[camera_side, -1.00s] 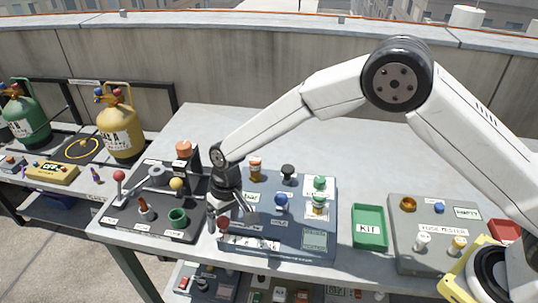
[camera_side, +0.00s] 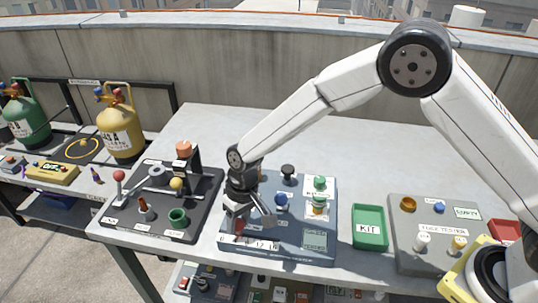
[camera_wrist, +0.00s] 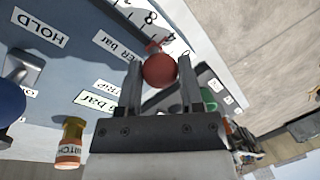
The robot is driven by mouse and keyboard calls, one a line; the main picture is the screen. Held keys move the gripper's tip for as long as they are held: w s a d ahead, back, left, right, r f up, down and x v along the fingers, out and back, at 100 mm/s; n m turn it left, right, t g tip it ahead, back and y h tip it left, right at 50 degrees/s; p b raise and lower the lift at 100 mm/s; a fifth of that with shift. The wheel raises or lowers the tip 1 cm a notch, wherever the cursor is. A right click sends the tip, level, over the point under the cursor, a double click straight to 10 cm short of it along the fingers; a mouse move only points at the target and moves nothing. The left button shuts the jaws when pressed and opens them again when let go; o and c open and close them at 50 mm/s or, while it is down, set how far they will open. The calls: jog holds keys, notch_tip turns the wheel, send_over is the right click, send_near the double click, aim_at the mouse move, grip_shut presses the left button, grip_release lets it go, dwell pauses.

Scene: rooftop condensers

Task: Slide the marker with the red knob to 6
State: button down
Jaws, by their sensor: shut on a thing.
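My gripper (camera_side: 241,220) is shut on the red knob (camera_side: 239,228) of the marker, at the front left of the blue-grey panel (camera_side: 290,226). In the wrist view the round red knob (camera_wrist: 159,70) sits between the two fingers. A white scale strip (camera_side: 252,243) runs along the panel's front edge, just in front of the knob. In the wrist view the scale (camera_wrist: 150,22) shows an 8 beyond the knob, on the upper left. The marker's tip and the number beside it are too small or covered to read.
Blue knob (camera_side: 281,200), green knob (camera_side: 320,183) and black knob (camera_side: 288,170) stand on the same panel. A green KIT tray (camera_side: 369,241) stands right. The table behind is clear.

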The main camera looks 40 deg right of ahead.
jog(key=shift+s+d, duration=0.35)
jog(key=shift+d, duration=0.05)
jog(key=shift+c, duration=1.2)
grip_release()
notch_tip(320, 180, up, 8)
jog(key=d, duration=0.1)
jog(key=shift+w+d+f, duration=0.15)
jog(key=shift+d, duration=0.05)
